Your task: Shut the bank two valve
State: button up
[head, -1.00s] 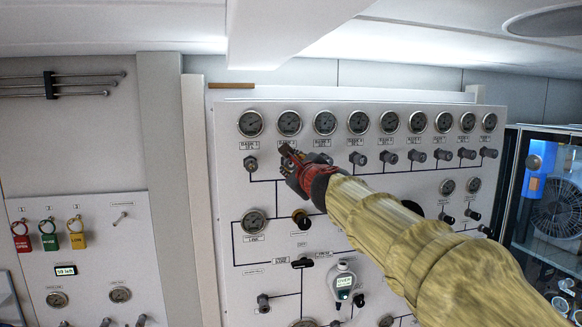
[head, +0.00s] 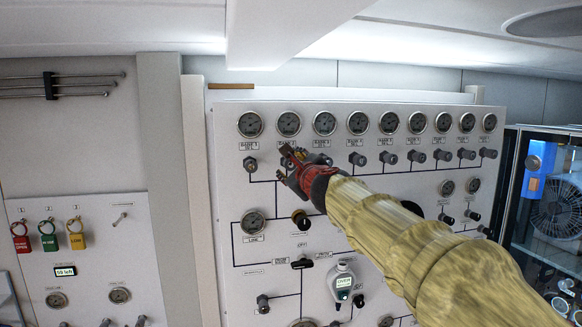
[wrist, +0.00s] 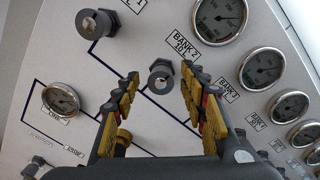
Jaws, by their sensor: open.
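The bank two valve (wrist: 160,76) is a dark grey knob with a hexagonal base, below the "BANK 2" label (wrist: 184,42). In the wrist view it shows between the two fingers of my gripper (wrist: 160,84). The fingers are open, with yellow pads and dark tips, one on each side of the knob; I cannot tell how far the tips are from it in depth. In the head view my gripper (head: 287,159) is in front of the panel under the bank two gauge (head: 289,123), and it hides the valve.
The bank one valve (head: 251,164) is to the left, and a row of similar valves runs right below more gauges. A line gauge (head: 254,221) and a black-handled valve (head: 302,263) are lower. Red, green and yellow tags (head: 48,235) hang on the left wall.

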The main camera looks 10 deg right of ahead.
jog(key=shift+s, duration=0.1)
jog(key=s, duration=1.1)
jog(key=shift+s+d+r, duration=0.2)
jog(key=shift+s+d, duration=0.05)
jog(key=shift+s, duration=0.15)
